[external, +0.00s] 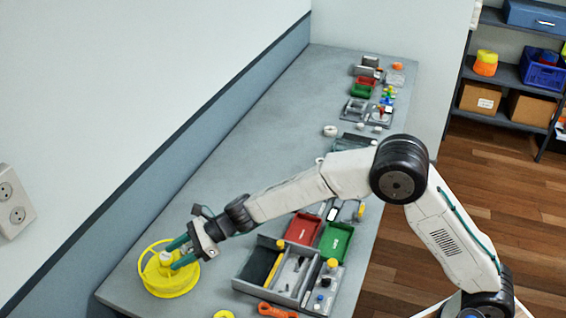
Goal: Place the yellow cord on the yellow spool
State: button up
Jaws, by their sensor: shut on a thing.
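The yellow spool (172,286) lies at the near left end of the grey bench, with a whitish piece at its middle. A thin yellow loop, which looks like the yellow cord (142,257), rises at the spool's left and back edge. My gripper (170,260) reaches down over the spool from the right, its teal fingers closed on the yellow cord. The fingers hide the grip point and part of the spool. I cannot tell how much of the cord touches the spool.
A grey divided tray (243,287) stands right of the spool, with red (303,228) and green (336,240) bins behind it. An orange tool (277,311) lies at the front edge. The wall is close on the left. The bench middle is clear.

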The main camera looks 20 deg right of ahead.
jog(key=w+a, duration=0.4)
jog(key=w+a+f, duration=0.1)
jog(key=w+a, duration=0.1)
jog(key=w, duration=0.1)
jog(key=shift+w+a, duration=0.1)
jog(key=shift+a, duration=0.15)
jog(key=shift+f, duration=1.65)
jog(key=shift+f, duration=0.2)
jog(key=o, duration=0.9)
jog(key=shift+o, duration=0.4)
jog(key=shift+r, duration=0.15)
jog(key=shift+d+r, duration=0.15)
jog(key=shift+d, duration=0.05)
jog(key=v, duration=1.1)
jog(key=shift+d, duration=0.3)
